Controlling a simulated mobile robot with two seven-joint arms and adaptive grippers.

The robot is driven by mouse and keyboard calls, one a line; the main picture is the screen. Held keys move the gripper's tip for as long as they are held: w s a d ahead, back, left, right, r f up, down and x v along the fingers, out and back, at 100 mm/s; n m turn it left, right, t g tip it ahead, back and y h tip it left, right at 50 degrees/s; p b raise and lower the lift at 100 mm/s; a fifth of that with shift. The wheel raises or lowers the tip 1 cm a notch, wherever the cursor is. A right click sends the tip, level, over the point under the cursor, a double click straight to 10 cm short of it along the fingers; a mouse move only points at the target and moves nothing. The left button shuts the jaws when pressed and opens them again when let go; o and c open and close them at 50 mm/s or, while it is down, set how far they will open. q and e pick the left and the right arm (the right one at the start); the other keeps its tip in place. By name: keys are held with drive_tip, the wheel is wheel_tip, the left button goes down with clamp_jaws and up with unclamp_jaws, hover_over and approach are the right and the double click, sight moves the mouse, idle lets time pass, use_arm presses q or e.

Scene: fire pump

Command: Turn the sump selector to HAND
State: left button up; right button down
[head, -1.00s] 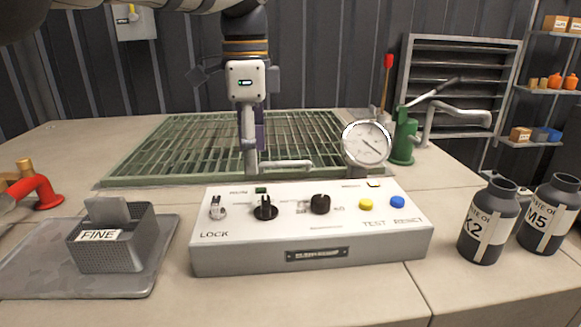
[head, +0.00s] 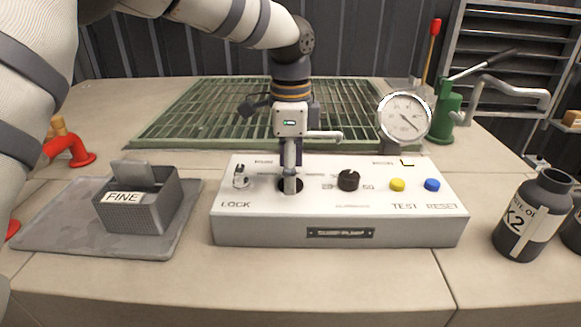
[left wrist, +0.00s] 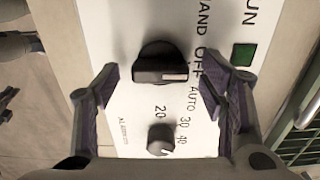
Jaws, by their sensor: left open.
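The sump selector is a black knob (left wrist: 160,62) on the white control box (head: 300,240). In the left wrist view the words HAND, OFF and AUTO stand beside it, and its white mark points toward OFF. In the head view the knob is mostly hidden behind my gripper. My left gripper (head: 290,185) points down over it; in the left wrist view the open fingers (left wrist: 160,82) stand on either side of the knob, apart from it. Their height over the panel is hard to tell. My right gripper is not in view.
A smaller black knob (head: 348,180), a LOCK toggle (head: 240,178), and yellow (head: 397,185) and blue (head: 432,185) buttons share the panel. A gauge (head: 404,116) stands behind it. A FINE basket (head: 140,205) is left, a dark bottle (head: 533,215) right, a green grating (head: 210,115) behind.

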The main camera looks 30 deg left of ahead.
use_arm(q)
drive_tip(key=c, duration=1.2)
drive_tip(key=shift+o, duration=0.2)
drive_tip(key=shift+r, duration=0.1)
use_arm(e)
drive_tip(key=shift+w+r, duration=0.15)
use_arm(q)
drive_tip(key=shift+r+n+p, duration=0.1)
drive_tip(key=shift+n+p, duration=0.35)
drive_tip(key=shift+n, duration=0.65)
drive_tip(key=n, duration=0.2)
drive_tip(key=shift+n+p, duration=0.3)
drive_tip(key=shift+p, duration=0.05)
drive_tip(key=n, duration=0.3)
drive_tip(key=shift+n, duration=0.3)
drive_tip(key=shift+f+n, duration=0.25)
drive_tip(key=shift+n, duration=1.35)
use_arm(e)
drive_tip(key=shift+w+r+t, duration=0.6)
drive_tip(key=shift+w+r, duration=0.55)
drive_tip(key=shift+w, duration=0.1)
use_arm(q)
drive_tip(key=shift+n, duration=0.3)
